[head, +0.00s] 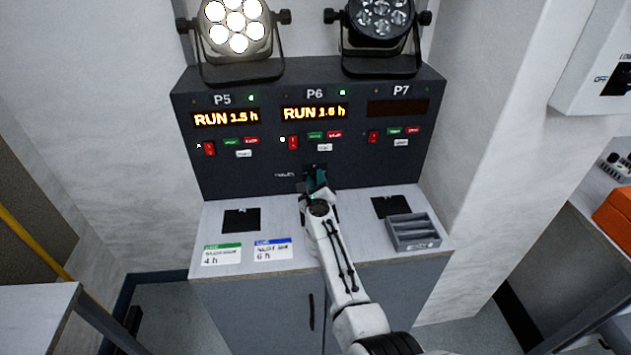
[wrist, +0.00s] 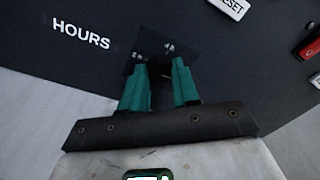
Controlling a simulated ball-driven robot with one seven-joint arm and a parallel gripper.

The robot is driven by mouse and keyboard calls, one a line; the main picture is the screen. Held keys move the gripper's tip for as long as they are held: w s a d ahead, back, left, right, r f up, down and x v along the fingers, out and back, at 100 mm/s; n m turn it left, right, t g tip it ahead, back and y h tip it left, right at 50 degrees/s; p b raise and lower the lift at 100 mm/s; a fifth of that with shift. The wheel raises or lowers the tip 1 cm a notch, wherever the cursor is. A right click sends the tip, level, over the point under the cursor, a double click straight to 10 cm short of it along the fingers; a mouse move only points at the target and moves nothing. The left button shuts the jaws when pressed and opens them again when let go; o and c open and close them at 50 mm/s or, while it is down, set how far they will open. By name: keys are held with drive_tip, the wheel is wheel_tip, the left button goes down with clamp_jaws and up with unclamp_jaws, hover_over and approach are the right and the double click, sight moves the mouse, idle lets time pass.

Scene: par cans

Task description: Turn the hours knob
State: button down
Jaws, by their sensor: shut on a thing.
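The hours knob (wrist: 160,66) is a small dark knob on the front of the dark panel, beside the white word HOURS in the wrist view. My gripper (wrist: 160,80) has its two teal fingers around it, one on each side, and is shut on it. The fingers cover most of the knob, so its pointer and setting cannot be read. In the head view my gripper (head: 317,180) reaches the lower middle of the panel (head: 240,180), below the P6 section, and hides the knob there. The P6 display (head: 315,112) reads RUN 1.6 h.
The P5 display (head: 226,118) reads RUN 1.5 h; the P7 display (head: 398,108) is dark. A lit par can (head: 236,24) and an unlit one (head: 382,18) stand on top. Two label cards (head: 222,254) and a grey tray (head: 413,232) lie on the counter (head: 300,258).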

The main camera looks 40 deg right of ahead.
drive_tip(key=n, duration=0.4)
drive_tip(key=shift+f, duration=0.15)
drive_tip(key=n, duration=0.4)
drive_tip(key=shift+n+t+b, duration=0.3)
drive_tip(key=n, duration=0.4)
drive_tip(key=shift+f+n, duration=0.1)
drive_tip(key=shift+n, duration=0.3)
drive_tip(key=shift+n+t, duration=0.4)
drive_tip(key=shift+n, duration=1.9)
drive_tip(key=shift+s, duration=0.1)
drive_tip(key=c, duration=0.8)
unclamp_jaws()
